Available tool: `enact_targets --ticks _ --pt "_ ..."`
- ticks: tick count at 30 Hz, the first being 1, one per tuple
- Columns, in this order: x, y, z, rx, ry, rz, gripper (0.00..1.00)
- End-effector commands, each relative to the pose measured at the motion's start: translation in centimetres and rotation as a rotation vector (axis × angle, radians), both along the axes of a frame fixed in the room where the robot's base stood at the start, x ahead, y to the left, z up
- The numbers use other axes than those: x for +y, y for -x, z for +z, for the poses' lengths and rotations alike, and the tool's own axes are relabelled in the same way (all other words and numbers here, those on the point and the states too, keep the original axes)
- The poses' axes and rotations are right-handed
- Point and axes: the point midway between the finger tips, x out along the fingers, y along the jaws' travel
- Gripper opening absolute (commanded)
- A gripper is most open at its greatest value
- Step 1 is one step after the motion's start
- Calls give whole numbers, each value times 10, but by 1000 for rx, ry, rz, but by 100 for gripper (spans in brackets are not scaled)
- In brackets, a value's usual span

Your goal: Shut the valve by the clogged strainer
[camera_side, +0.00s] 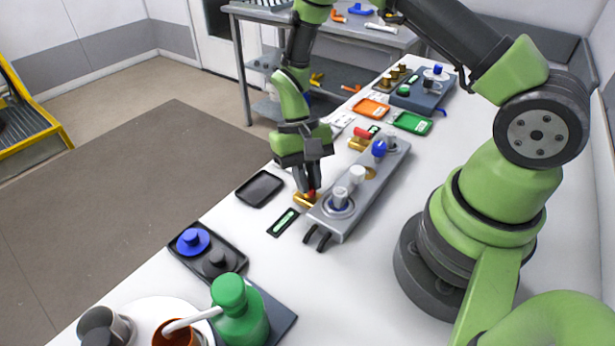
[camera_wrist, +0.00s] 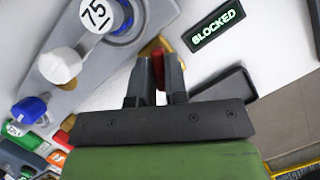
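A gauge-topped grey strainer unit (camera_side: 352,190) lies on the white table. A sign lit green (camera_side: 283,222) lies at its near end; in the wrist view this sign (camera_wrist: 215,28) reads BLOCKED. Beside the sign is a brass valve (camera_side: 304,200) with a red handle (camera_wrist: 158,68). My gripper (camera_side: 309,186) points down over this valve, its fingers close together on either side of the handle; in the wrist view the fingers (camera_wrist: 160,82) leave almost no gap around it. The fingers hide much of the valve.
An empty black tray (camera_side: 260,188) lies left of my gripper. A dark tray with a blue knob (camera_side: 193,241) and a green bottle (camera_side: 240,310) stand nearer the camera. Orange (camera_side: 371,108) and green (camera_side: 412,123) trays lie beyond. The unit's knobs rise close beside my gripper.

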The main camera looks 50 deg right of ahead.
Motion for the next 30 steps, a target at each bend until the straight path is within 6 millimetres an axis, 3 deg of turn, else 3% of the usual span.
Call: enact_targets --ticks 14,30 --pt "-1 0 0 -1 0 -90 0" --pt "-2 1 1 0 1 -558 0"
